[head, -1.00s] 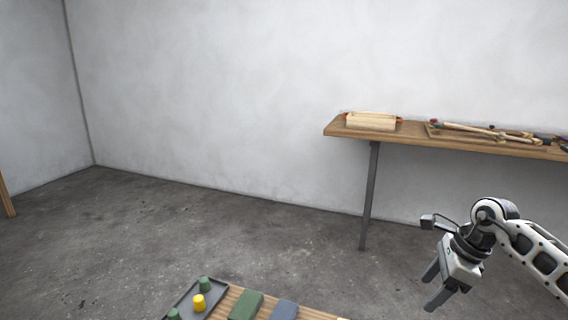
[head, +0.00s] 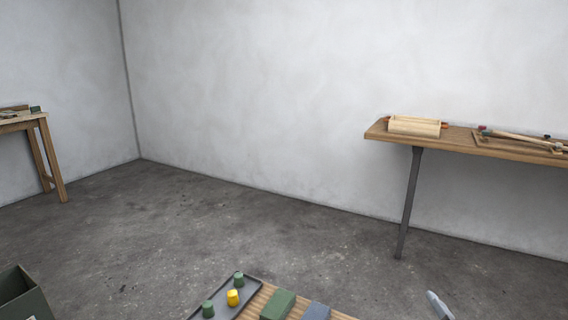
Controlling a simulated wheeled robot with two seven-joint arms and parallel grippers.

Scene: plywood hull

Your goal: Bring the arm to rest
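Only a small pale grey piece, which looks like part of my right gripper (head: 439,306), shows at the bottom edge right of centre. The rest of that gripper and its arm are out of frame, so I cannot see its opening or whether it holds anything. My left gripper is not in view.
A wooden table below holds a dark tray (head: 254,289) with green and yellow pegs, a green block (head: 278,305) and a blue-grey block (head: 316,311). A wall bench (head: 462,145) stands right, another table (head: 45,120) left. A dark green bin (head: 22,300) sits lower left. Floor between is clear.

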